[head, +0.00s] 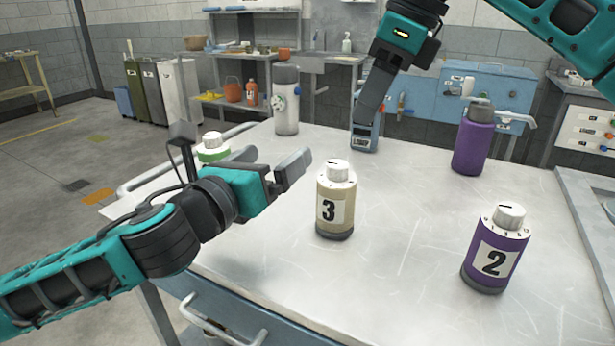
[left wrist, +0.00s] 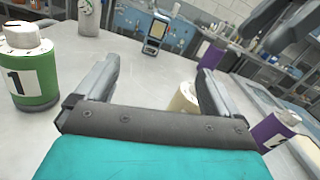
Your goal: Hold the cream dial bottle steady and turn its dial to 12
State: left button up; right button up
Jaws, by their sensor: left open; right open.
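The cream dial bottle (head: 336,212), labelled 3, stands upright on the metal table. Its pale dial (head: 338,170) is on top; I cannot read the dial setting. My left gripper (head: 297,164) is open, empty and just left of the bottle, near dial height. In the left wrist view the cream bottle (left wrist: 184,100) shows partly between the open fingers, close to the right one, its lower part hidden by the gripper. My right gripper (head: 370,108) is open and points down behind the cream bottle, apart from it.
A purple bottle labelled 2 (head: 494,253) stands at right front, another purple bottle (head: 472,145) behind it. A blue handheld device (head: 365,137) is below my right gripper. A white bottle (head: 286,106) stands at the back. A green bottle labelled 1 (left wrist: 35,72) is at left.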

aim_at(338, 203)
pick_arm(q)
jog(key=s+d+f+m+g+h, duration=0.1)
jog(key=s+d+m+g+h, duration=0.1)
jog(key=s+d+m+h, duration=0.3)
jog(key=f, duration=0.2)
jog(key=w+f+y, duration=0.1)
jog(key=f, duration=0.2)
jog(key=d+f+y, duration=0.1)
jog(key=f, duration=0.1)
jog(key=shift+w+f+n, duration=0.3)
jog(key=shift+f+n, duration=0.1)
jog(key=x, duration=0.7)
jog(key=shift+w+d, duration=0.15)
jog(key=shift+w, duration=0.1)
jog(key=shift+c, duration=0.2)
